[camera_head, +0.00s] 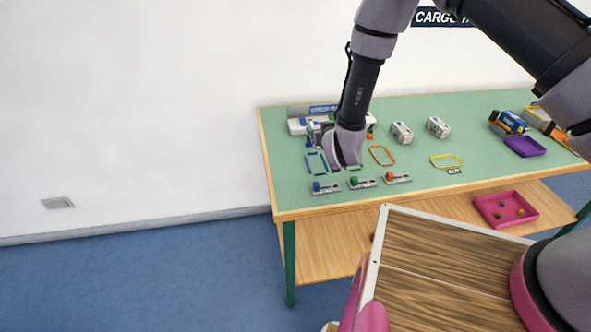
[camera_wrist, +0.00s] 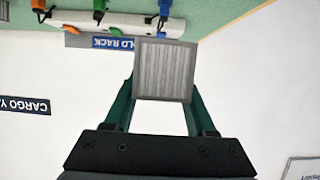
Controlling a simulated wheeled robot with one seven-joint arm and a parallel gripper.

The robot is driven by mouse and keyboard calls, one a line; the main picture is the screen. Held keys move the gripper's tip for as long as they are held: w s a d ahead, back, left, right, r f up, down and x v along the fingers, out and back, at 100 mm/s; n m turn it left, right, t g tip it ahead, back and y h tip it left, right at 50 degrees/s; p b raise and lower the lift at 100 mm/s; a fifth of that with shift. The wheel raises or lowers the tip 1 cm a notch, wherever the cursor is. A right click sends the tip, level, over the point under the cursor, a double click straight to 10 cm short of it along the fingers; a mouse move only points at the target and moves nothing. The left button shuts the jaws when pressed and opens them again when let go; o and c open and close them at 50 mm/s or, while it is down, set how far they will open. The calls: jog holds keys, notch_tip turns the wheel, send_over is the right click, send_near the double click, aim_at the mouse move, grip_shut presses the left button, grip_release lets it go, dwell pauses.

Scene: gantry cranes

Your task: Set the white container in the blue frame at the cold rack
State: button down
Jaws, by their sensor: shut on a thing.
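My gripper (camera_wrist: 161,98) has its two green fingers on either side of a pale grey, ribbed, square-ended container (camera_wrist: 165,68) and is shut on it. In the head view my wrist hides the fingers and the held container, over the left part of the table. The blue frame (camera_head: 308,160) lies flat on the green top, just left of my wrist, and looks empty where it shows. The cold rack sign (camera_wrist: 112,43) appears upside down in the wrist view, beside the white rack (camera_wrist: 85,22) with orange, green and blue parts.
Two white containers (camera_head: 401,133) stand right of my arm. An orange frame (camera_head: 382,155) and a yellow frame (camera_head: 446,161) lie empty. Control panels with coloured knobs (camera_head: 362,183) line the front edge. A purple tray (camera_head: 525,146) is at right; a pink tray (camera_head: 506,221) is below.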

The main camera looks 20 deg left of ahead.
send_over(316, 164)
notch_tip(316, 164, down, 5)
jog(key=shift+s+f, duration=0.1)
jog(key=shift+f, duration=0.1)
notch_tip(316, 164, down, 4)
jog(key=shift+f, duration=0.15)
jog(key=shift+f, duration=0.2)
